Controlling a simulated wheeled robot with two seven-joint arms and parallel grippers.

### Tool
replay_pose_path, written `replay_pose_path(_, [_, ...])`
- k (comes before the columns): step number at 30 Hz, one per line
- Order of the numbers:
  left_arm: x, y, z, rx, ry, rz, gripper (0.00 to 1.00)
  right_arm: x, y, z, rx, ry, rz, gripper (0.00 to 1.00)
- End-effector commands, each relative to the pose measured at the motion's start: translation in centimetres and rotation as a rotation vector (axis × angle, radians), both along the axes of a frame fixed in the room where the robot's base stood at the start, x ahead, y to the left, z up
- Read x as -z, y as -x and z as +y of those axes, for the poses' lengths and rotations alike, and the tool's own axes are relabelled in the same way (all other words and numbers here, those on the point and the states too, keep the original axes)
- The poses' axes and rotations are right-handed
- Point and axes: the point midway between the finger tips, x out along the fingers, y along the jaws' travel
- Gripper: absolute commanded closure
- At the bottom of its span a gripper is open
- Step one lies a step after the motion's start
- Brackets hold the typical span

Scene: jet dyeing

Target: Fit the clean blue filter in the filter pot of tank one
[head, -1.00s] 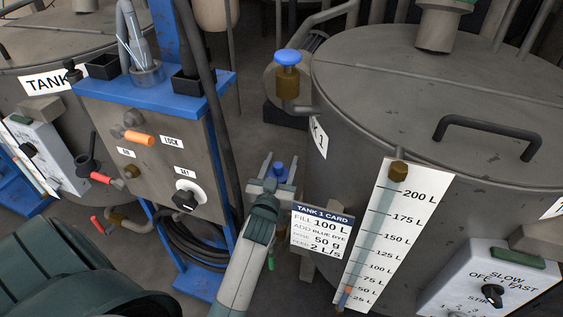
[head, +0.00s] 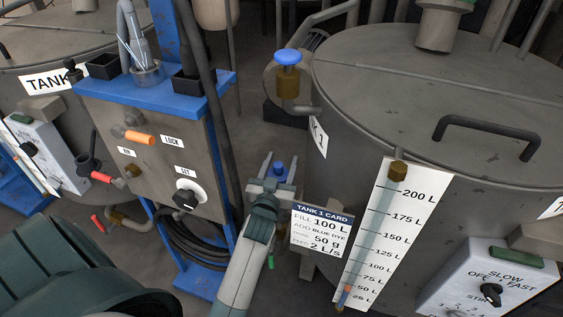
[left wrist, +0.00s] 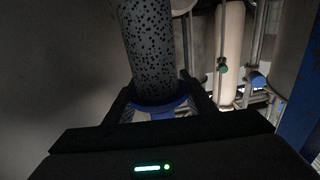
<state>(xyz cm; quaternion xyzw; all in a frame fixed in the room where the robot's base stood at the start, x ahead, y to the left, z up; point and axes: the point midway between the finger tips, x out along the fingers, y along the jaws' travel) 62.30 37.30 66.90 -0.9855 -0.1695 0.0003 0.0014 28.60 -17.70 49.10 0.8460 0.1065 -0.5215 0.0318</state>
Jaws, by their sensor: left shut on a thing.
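My left gripper (head: 278,170) is low in the gap between the control stand and tank one (head: 350,150). It is shut on the blue filter, whose blue end (head: 279,168) shows between the fingers in the head view. In the left wrist view, the gripper (left wrist: 163,100) grips the filter's blue end cap (left wrist: 160,106), and the dark perforated filter body (left wrist: 148,45) extends away from it. The filter pot cannot be made out clearly in either view. My right gripper is not in view.
The control stand (head: 160,150), with hoses hanging beside it, is left of the gripper. The tank 1 card (head: 320,228) and level gauge (head: 385,235) are close on the right. A blue-topped valve (head: 288,70) projects above. Pipes stand at right in the wrist view.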

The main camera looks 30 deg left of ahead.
Motion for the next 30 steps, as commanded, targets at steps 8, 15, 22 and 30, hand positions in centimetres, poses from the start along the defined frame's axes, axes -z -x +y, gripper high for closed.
replay_pose_path(8, [-0.02,0.0,-0.01,0.0,0.0,-0.001,0.75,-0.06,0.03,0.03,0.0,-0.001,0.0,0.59])
replay_pose_path(15, [-0.02,-0.01,-0.02,0.0,0.0,-0.001,0.75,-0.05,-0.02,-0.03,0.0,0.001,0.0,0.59])
replay_pose_path(22, [-0.13,-0.01,-0.02,0.0,0.001,-0.001,0.75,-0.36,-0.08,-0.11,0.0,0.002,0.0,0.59])
replay_pose_path(30, [-0.03,-0.01,-0.03,0.0,0.0,-0.001,0.75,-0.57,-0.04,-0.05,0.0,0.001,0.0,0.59])
